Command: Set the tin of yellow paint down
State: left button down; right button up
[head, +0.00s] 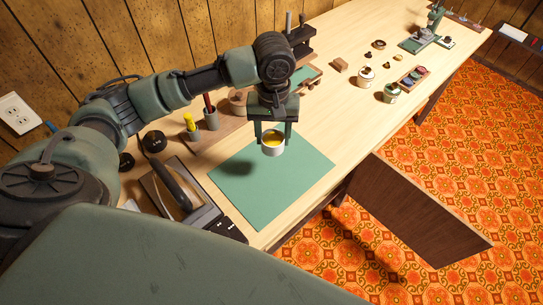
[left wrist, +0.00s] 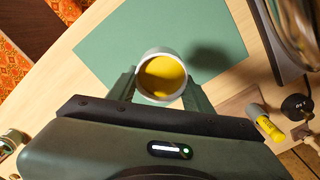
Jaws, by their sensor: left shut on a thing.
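The tin of yellow paint (head: 272,148) is a small pale cup with yellow inside, upright over the green mat (head: 290,190). My left gripper (head: 273,135) is shut on the tin, one finger on each side. A dark shadow lies on the mat to the left of the tin, apart from it, so the tin appears held above the mat. In the left wrist view the tin (left wrist: 161,77) sits between the fingers (left wrist: 161,90), with the mat (left wrist: 130,45) beyond. My right gripper is in neither view.
Beside the mat is a dark-handled device (head: 178,190). Further right are small tins (head: 391,92) and a palette tray (head: 413,77). The mat's surface is otherwise bare; the table's front edge is close.

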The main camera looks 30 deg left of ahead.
pick_arm(q)
send_over(272, 166)
notch_tip(272, 166, down, 6)
jog(key=shift+s+r, duration=0.1)
jog(key=shift+r, duration=0.1)
jog(key=shift+d+f, duration=0.1)
jog(key=shift+f, duration=0.5)
notch_tip(272, 166, down, 4)
jog(key=shift+r, duration=0.1)
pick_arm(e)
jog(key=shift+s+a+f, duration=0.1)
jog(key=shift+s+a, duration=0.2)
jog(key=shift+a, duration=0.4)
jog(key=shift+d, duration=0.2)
pick_arm(q)
jog(key=c, duration=0.7)
grip_release()
jog(key=shift+o, duration=0.4)
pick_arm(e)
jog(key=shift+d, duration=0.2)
